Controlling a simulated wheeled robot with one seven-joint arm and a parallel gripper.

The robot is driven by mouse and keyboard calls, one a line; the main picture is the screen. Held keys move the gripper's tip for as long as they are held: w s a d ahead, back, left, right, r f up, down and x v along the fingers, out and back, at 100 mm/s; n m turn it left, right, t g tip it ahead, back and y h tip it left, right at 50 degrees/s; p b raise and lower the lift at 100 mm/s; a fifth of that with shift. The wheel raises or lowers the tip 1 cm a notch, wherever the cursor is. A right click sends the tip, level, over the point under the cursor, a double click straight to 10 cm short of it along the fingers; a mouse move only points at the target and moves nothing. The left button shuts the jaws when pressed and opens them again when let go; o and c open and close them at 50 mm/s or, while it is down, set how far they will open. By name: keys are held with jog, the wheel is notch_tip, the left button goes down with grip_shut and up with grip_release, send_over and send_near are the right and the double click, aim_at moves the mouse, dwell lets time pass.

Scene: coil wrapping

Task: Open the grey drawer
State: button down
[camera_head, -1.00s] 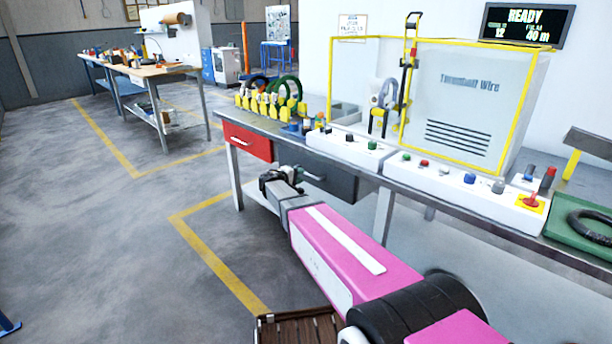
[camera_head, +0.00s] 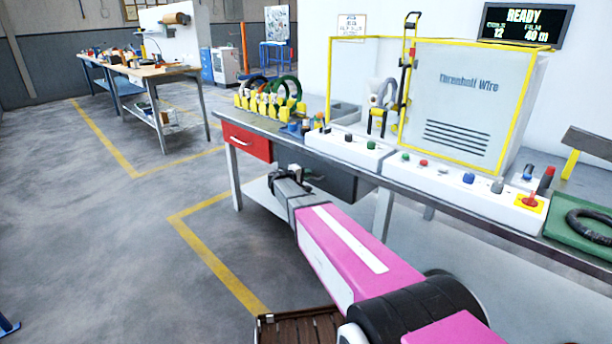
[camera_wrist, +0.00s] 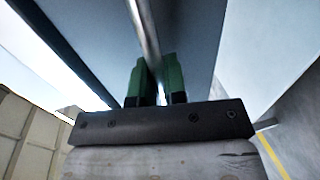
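The grey drawer (camera_head: 335,182) sits under the workbench, right of the red drawer (camera_head: 247,141). It looks shut or nearly so, with part of its front hidden by my arm. My gripper (camera_head: 297,176) is at the drawer's front. In the wrist view, the two green fingers of my gripper (camera_wrist: 159,82) stand close on either side of the metal handle bar (camera_wrist: 146,35). The bar fills the narrow gap between them, so the gripper appears shut on it. The dark drawer front (camera_wrist: 192,40) lies just beyond the fingertips.
The bench top (camera_head: 270,128) carries yellow holders with coils (camera_head: 268,100), white control panels (camera_head: 455,183) and a yellow-framed machine (camera_head: 470,100). A bench leg (camera_head: 234,178) stands left of my gripper. The floor (camera_head: 120,230) in front and to the left is clear.

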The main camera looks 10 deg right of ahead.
jog(key=f+v, duration=0.3)
jog(key=v, duration=1.4)
jog(key=a+f+v, duration=0.1)
jog(key=f+v, duration=0.3)
jog(key=v, duration=1.4)
jog(key=shift+s+a, duration=0.45)
jog(key=shift+s, duration=0.15)
jog(key=shift+f, duration=0.15)
jog(key=c, duration=1.2)
grip_release()
jog(key=v, duration=1)
jog(key=shift+s+a, duration=0.2)
jog(key=shift+a, duration=0.15)
